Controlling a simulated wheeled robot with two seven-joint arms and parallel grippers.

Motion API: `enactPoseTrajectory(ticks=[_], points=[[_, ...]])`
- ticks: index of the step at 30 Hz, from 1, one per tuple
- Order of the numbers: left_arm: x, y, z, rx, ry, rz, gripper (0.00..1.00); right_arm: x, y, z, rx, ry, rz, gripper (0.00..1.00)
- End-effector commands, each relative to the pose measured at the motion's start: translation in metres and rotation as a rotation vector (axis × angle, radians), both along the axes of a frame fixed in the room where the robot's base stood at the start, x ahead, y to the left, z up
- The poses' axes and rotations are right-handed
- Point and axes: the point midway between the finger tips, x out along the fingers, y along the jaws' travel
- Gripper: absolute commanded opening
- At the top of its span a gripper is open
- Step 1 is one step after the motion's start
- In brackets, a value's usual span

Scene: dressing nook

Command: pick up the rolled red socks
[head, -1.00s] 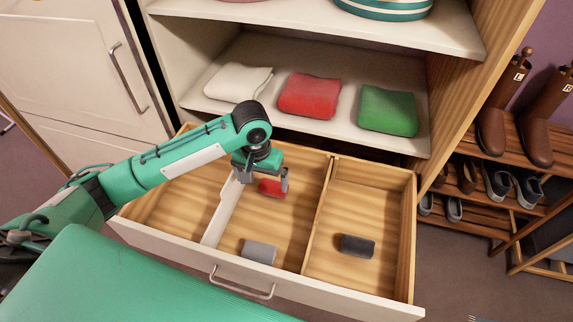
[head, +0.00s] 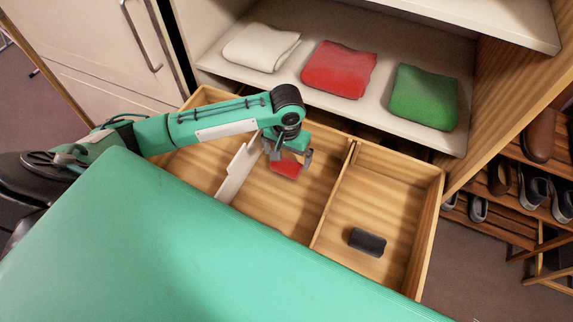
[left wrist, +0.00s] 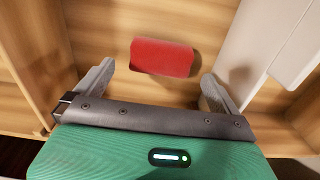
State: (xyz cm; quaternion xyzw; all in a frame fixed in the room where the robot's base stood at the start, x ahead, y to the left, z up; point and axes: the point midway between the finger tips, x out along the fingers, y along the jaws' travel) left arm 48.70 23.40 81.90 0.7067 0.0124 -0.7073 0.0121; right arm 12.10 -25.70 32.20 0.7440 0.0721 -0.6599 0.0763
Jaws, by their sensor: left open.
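The rolled red socks (head: 286,168) lie in the middle compartment of the open drawer, toward its back. In the left wrist view the red roll (left wrist: 163,57) lies just beyond the fingertips, roughly centred between them. My left gripper (head: 289,157) is over the roll, pointing down, and partly covers it in the head view. In the left wrist view its fingers (left wrist: 156,79) are spread apart with nothing between them. I cannot tell the exact height of the fingertips above the roll. My right gripper is not in view.
A white divider (head: 238,172) and a wooden divider (head: 332,196) bound the compartment. A dark roll (head: 367,242) lies in the right compartment. Folded white (head: 261,47), red (head: 339,69) and green (head: 423,96) cloths sit on the shelf above. My green body hides the drawer front.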

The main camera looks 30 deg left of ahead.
Motion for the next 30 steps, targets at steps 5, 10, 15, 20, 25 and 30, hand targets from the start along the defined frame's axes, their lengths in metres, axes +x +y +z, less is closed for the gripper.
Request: enactPoseTrajectory(ticks=[5,10,15,20,25,30], points=[[0.002,0.001,-0.019,0.001,0.003,0.0,1.0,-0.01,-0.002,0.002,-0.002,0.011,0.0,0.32],[0.003,0.002,-0.044,0.001,0.003,0.001,1.0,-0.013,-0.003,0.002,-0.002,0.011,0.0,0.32],[0.004,0.002,-0.053,0.001,0.001,-0.001,1.0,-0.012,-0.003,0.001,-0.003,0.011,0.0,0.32],[0.004,0.002,-0.053,0.0,0.0,-0.001,1.0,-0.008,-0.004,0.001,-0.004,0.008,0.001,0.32],[0.004,0.001,-0.052,0.0,0.0,-0.001,0.69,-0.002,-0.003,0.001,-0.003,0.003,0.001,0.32],[0.004,0.001,-0.052,0.0,0.0,-0.001,0.55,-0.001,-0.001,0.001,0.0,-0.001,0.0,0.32]])
